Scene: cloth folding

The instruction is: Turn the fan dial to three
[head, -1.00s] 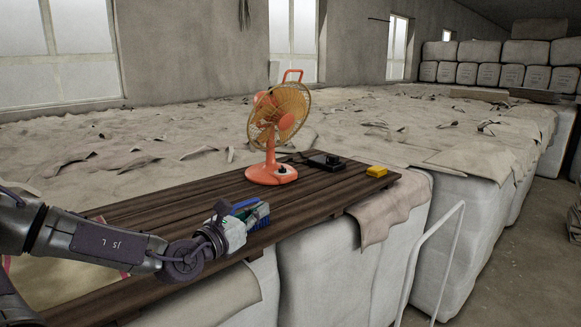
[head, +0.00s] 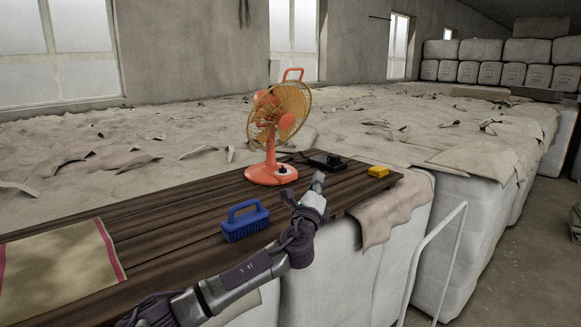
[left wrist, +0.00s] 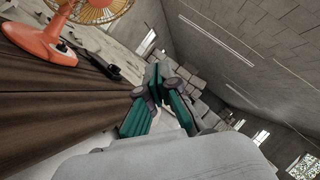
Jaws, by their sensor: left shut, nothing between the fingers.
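The orange fan (head: 277,115) stands upright on the dark wooden table, with a yellowish wire guard. A small dial (head: 282,170) sits on the front of its round base; its setting is too small to read. The fan base (left wrist: 38,36) also shows at the upper left of the left wrist view. My left gripper (head: 318,182) is shut and empty over the table's front edge, to the right of and nearer than the fan base, apart from it. Its closed fingers show in the left wrist view (left wrist: 158,80). My right gripper is not in view.
A blue brush (head: 245,222) stands on the table (head: 175,205), left of my left wrist. A black box (head: 326,161) and a yellow block (head: 378,171) lie right of the fan. A beige cloth (head: 60,272) lies front left. A white rail (head: 432,255) rises at the right.

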